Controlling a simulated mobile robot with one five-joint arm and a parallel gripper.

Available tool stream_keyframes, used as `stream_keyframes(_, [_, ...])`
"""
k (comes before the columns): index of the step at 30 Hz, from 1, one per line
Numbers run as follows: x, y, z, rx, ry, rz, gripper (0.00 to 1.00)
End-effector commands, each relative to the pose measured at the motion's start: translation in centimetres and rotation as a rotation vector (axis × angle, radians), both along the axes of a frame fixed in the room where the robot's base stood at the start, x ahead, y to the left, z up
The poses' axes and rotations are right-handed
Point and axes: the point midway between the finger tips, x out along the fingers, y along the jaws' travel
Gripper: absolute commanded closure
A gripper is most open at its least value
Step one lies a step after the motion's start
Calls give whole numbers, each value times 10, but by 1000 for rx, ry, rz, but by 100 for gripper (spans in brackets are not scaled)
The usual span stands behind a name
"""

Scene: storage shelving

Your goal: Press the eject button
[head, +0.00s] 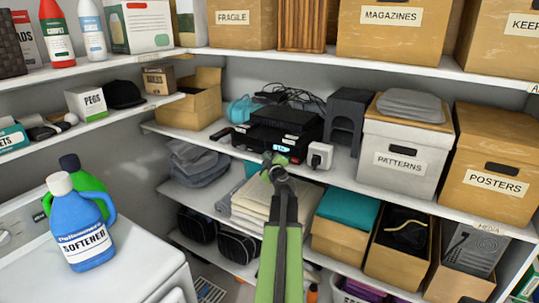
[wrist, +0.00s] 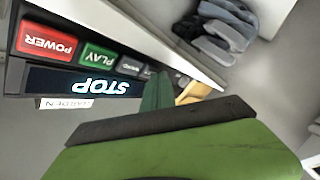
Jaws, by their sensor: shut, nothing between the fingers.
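A black media player (head: 284,120) sits on the middle shelf in the head view, behind my gripper. The wrist view shows its front upside down, with a red POWER button (wrist: 47,43), a green PLAY button (wrist: 97,56), a dark button (wrist: 130,67) with small unclear lettering, and a lit display reading STOP (wrist: 98,87). I cannot make out a button marked EJECT; further buttons in the row are small or hidden behind my gripper. My gripper (head: 276,160) is shut and empty at the front of the player; it also shows in the wrist view (wrist: 158,92). Contact cannot be told.
A white plug adapter (head: 320,155) stands right of my gripper. A black stand (head: 347,112) and a PATTERNS box (head: 402,157) stand further right. Folded cloth (head: 262,197) lies on the shelf below. Grey cloths (head: 196,162) lie to the left.

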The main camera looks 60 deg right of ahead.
Motion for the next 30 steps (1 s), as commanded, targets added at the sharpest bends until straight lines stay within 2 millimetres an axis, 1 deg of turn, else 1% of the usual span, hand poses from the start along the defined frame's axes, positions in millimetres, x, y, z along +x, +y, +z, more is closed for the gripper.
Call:
stream_keyframes(8, [0, -4, 0, 0, 0, 0, 100])
stream_keyframes(17, [0, -3, 0, 0, 0, 0, 100])
stream_keyframes(25, [0, 11, 0, 0, 0, 0, 100])
stream_keyframes(30, [0, 13, 0, 0, 0, 0, 100])
